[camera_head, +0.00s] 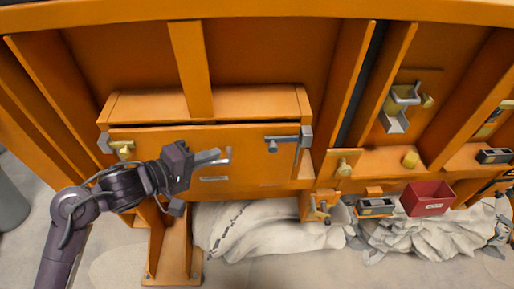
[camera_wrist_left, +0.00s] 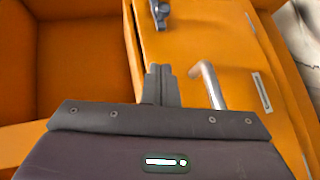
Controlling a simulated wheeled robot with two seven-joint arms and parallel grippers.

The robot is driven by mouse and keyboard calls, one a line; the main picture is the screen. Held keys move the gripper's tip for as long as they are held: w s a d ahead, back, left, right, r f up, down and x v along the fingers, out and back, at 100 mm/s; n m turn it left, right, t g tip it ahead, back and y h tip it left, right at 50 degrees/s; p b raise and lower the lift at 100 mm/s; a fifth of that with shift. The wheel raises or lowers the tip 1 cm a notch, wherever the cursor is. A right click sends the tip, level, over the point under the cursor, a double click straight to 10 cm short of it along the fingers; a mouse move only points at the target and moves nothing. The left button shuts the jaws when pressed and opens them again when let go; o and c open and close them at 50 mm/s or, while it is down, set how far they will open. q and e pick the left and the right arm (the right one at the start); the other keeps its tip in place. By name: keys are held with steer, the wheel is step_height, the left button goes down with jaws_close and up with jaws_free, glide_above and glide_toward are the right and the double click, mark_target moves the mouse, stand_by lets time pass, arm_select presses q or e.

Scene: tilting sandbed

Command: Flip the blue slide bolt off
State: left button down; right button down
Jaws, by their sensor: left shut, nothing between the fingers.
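No part that is clearly blue shows on the orange panel (camera_head: 245,178). A grey latch with a bar (camera_head: 283,141) sits at the panel's upper right; it also shows at the top of the left wrist view (camera_wrist_left: 160,12). My left gripper (camera_head: 208,155) is over the panel's left half, shut and empty, its fingers pointing right toward that latch with a gap between. In the left wrist view its closed fingertips (camera_wrist_left: 160,72) lie just beside a bent silver handle (camera_wrist_left: 212,85); I cannot tell whether they touch. The gripper's body hides the handle's base. My right gripper is out of view.
A brass-coloured fitting (camera_head: 123,150) is at the panel's left edge. A red bin (camera_head: 427,198) and a metal bracket (camera_head: 398,105) are to the right. Orange upright ribs (camera_head: 191,68) stand behind. White sacks (camera_head: 265,228) lie below. The panel between gripper and latch is clear.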

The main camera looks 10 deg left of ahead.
mark_target(272, 148)
arm_select(q)
steer(key=p+x, duration=0.1)
steer(key=x, duration=0.3)
steer(key=s+d+x, duration=0.1)
steer(key=x, duration=0.3)
steer(key=p+x, duration=0.1)
steer(key=x, duration=0.3)
steer(key=shift+s+d+f+p, duration=0.25)
steer(key=shift+d+p, duration=0.1)
steer(key=shift+d+f, duration=0.15)
steer(key=shift+d, duration=0.2)
steer(key=d, duration=0.1)
steer(key=d+p, duration=0.1)
steer(key=d, duration=0.1)
steer(key=shift+w+d, duration=0.1)
steer(key=shift+w, duration=0.15)
steer(key=shift+d, duration=0.25)
steer(key=shift+a, duration=0.1)
